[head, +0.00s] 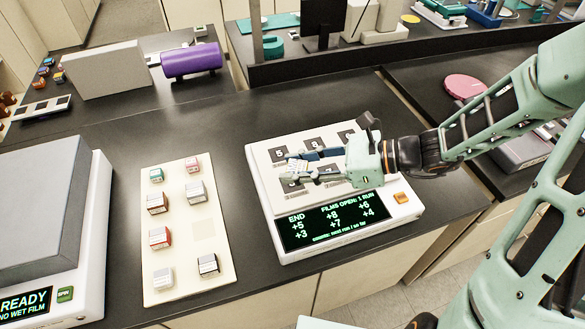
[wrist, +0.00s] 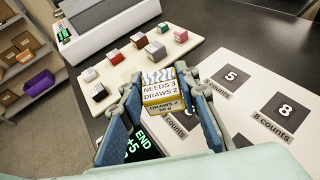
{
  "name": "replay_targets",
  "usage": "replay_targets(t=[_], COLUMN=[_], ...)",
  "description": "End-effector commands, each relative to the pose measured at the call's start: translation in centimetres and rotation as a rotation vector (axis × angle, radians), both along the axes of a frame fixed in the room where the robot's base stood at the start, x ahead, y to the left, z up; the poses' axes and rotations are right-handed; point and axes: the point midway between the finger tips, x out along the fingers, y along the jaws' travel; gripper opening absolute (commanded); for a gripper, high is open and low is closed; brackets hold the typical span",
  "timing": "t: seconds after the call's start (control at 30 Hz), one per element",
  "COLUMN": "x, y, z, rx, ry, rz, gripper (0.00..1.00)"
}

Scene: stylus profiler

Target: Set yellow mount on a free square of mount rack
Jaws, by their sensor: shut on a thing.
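The yellow mount (wrist: 160,94) is a small block with a yellow band and a white label reading "NEEDS 3 DRAWS 2". My gripper (wrist: 161,103) is shut on it, one blue finger on each side. In the head view my gripper (head: 299,168) is over the numbered pads of the white instrument, and the mount is hard to make out between the fingers. The cream mount rack (head: 185,245) lies left of the instrument, apart from my gripper. It carries several mounts, and a faint bare square (head: 203,230) shows on its right side. The rack also shows in the wrist view (wrist: 130,66).
The white instrument (head: 400,219) has numbered pads and a dark display with film counts. A larger white machine (head: 75,280) reading "READY" stands left of the rack. A purple cylinder (head: 190,60) lies at the back. Dark bench separates rack and instrument.

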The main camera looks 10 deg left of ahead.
Motion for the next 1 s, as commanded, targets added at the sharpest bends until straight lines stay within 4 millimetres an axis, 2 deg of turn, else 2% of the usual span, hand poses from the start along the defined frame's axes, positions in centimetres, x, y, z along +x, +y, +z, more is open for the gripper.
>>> replay_targets(t=[0.13, 0.3, 0.5, 0.7, 1.0], x=[-1.8, -4.9, -7.5, -8.8, -9.2], y=[-1.2, -3.0, -4.6, -5.4, -5.6], z=[2.5, 3.9, 5.2, 5.9, 6.1], rx=[-0.004, -0.004, -0.002, -0.002, 0.001], ry=[-0.003, -0.002, -0.002, -0.001, 0.0], rz=[-0.003, -0.004, -0.001, -0.001, 0.001], gripper=[0.06, 0.06, 0.06, 0.06, 0.06])
